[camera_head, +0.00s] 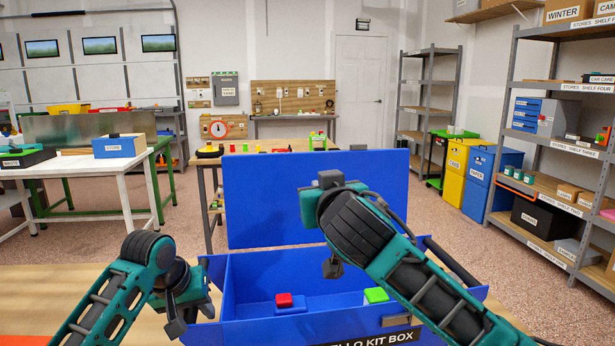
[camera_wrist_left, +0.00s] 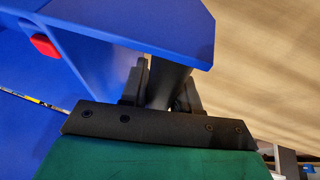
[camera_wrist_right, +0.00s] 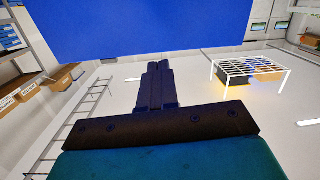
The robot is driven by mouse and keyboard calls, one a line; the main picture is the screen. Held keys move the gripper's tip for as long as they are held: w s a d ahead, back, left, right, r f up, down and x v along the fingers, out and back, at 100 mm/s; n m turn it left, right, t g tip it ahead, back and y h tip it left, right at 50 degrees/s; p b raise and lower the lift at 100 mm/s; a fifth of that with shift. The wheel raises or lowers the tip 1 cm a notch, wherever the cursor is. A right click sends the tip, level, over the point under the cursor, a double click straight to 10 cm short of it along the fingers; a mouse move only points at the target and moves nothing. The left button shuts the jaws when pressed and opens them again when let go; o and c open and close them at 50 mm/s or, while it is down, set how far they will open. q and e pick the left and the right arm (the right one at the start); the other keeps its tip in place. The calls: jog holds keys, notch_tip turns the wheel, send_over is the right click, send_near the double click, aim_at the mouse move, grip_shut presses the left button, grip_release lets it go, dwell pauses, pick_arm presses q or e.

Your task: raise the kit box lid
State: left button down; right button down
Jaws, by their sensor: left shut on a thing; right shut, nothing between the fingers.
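The blue kit box (camera_head: 229,285) stands open on the wooden table in the head view. Its blue lid (camera_head: 270,200) stands roughly upright along the far side; it also fills the top of the right wrist view (camera_wrist_right: 150,25). My left gripper (camera_wrist_left: 162,88) is shut on a dark side handle (camera_wrist_left: 168,80) at the box's left end. In the head view that hand is partly hidden by its own wrist. My right gripper (camera_wrist_right: 155,85) is shut and empty, with its fingertips close to the lid; I cannot tell whether they touch. My right arm covers part of the lid.
A red button (camera_head: 284,300) and a green block (camera_head: 376,295) sit inside the box. A dark bar (camera_head: 452,262) shows at its right end. A workbench (camera_head: 205,165) stands behind the lid.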

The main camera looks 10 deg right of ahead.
jog(key=m, duration=0.1)
send_near(305, 173)
jog(key=w, duration=0.6)
jog(key=shift+w+a+f, duration=0.15)
jog(key=shift+w+f, duration=0.05)
jog(key=shift+f, duration=0.15)
jog(key=shift+w, duration=0.1)
jog(key=shift+w, duration=0.1)
